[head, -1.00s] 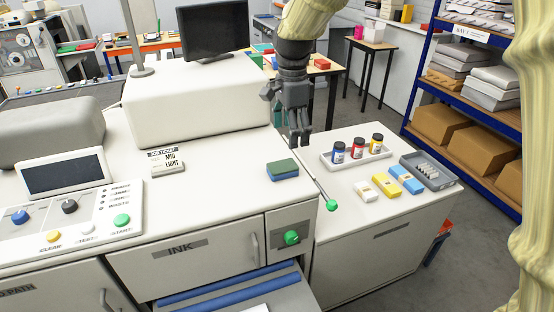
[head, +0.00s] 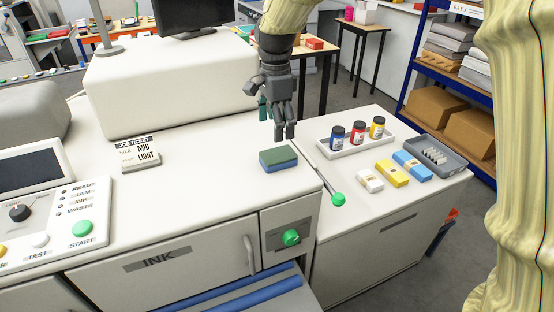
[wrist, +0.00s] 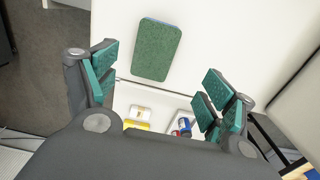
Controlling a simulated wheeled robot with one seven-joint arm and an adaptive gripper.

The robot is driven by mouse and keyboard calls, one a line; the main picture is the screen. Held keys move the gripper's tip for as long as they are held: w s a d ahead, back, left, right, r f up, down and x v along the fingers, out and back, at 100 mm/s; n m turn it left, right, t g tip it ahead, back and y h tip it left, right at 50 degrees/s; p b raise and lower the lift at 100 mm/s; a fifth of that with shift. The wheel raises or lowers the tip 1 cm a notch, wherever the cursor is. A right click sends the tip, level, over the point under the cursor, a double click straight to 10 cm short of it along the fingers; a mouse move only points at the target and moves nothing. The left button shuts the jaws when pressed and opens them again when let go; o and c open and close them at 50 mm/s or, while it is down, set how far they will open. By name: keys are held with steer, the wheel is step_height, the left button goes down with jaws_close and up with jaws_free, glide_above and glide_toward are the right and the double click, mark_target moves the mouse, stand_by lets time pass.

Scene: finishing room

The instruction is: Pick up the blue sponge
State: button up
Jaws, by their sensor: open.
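The blue sponge (head: 279,163) has a dark green top layer. It lies flat near the right edge of the white machine top, and its green face shows in the wrist view (wrist: 157,50). My gripper (head: 284,132) is above and just behind the sponge in the head view, apart from it and empty. In the wrist view my gripper (wrist: 158,85) is open, its teal-padded fingers wide apart. The sponge lies ahead of the fingertips there, toward the top of the picture, fully visible.
A green-knobbed rod (head: 338,199) lies beside the machine edge. The lower side cabinet carries white, yellow and blue (head: 411,166) blocks, a white tray (head: 355,147) of ink bottles and a grey tray (head: 440,160). A job ticket (head: 140,154) stands left; the machine top around the sponge is clear.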

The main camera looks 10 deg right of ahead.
mark_target(278, 154)
step_height(278, 154, down, 4)
steer(key=shift+d+p, duration=0.1)
steer(key=shift+p, duration=0.3)
steer(key=shift+s+f, duration=0.15)
steer(key=shift+f, duration=0.15)
steer(key=f+p, duration=0.2)
steer(key=f, duration=0.1)
steer(key=shift+s+d, duration=0.15)
steer(key=shift+s, duration=0.15)
steer(key=shift+f, duration=0.9)
steer(key=shift+c, duration=0.2)
steer(key=c, duration=0.7)
